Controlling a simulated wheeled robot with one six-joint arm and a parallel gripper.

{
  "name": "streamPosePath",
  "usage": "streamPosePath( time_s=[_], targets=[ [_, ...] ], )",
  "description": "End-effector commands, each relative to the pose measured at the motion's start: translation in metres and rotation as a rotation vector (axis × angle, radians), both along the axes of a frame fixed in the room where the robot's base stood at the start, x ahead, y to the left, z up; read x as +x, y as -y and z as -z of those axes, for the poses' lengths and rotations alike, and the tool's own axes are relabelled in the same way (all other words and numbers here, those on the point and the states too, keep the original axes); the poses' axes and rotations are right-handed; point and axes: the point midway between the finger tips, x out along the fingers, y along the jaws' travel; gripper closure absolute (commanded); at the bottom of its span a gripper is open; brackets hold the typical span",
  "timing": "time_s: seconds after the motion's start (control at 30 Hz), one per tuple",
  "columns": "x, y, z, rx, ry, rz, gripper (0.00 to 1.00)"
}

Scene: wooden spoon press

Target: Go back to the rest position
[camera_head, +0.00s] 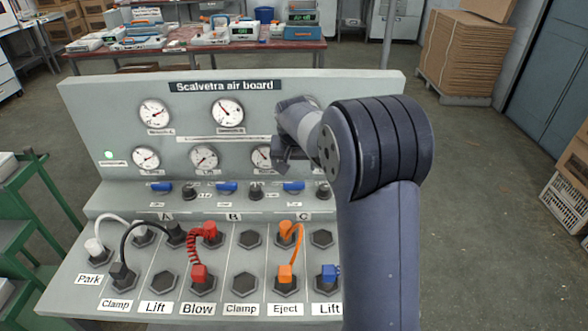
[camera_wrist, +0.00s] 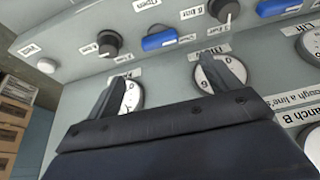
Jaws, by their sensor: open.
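My gripper (camera_head: 287,158) is in front of the upright panel of the grey Scalvetra air board (camera_head: 345,90), near the lower row of gauges. My forearm partly hides it and the right part of the board. In the wrist view my gripper (camera_wrist: 162,78) shows two dark fingers spread apart with nothing between them. Behind the fingers are two white gauges, partly hidden, and the row with a blue valve handle (camera_wrist: 160,40) and black knobs (camera_wrist: 109,43).
The board's sloped deck holds hexagonal sockets with white, black, red and orange hoses and a blue plug (camera_head: 329,272). A cluttered table (camera_head: 190,48) stands behind. Green steps (camera_head: 40,200) are at left, stacked cardboard (camera_head: 468,50) at back right.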

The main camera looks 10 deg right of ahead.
Motion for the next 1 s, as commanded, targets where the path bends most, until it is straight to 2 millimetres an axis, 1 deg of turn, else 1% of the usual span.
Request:
streamPosePath(
  time_s=[0.3,0.47,0.57,0.9,1.0],
  targets=[
    [0.0,0.0,0.0,0.0,0.0,0.0,0.16],
    [0.004,0.001,0.01,0.0,-0.001,0.0,0.16],
    [0.009,0.002,0.023,0.0,-0.003,0.0,0.16],
    [0.032,0.007,0.082,0.0,-0.004,0.0,0.16],
    [0.039,0.009,0.096,0.001,-0.003,0.0,0.16]
  ],
)
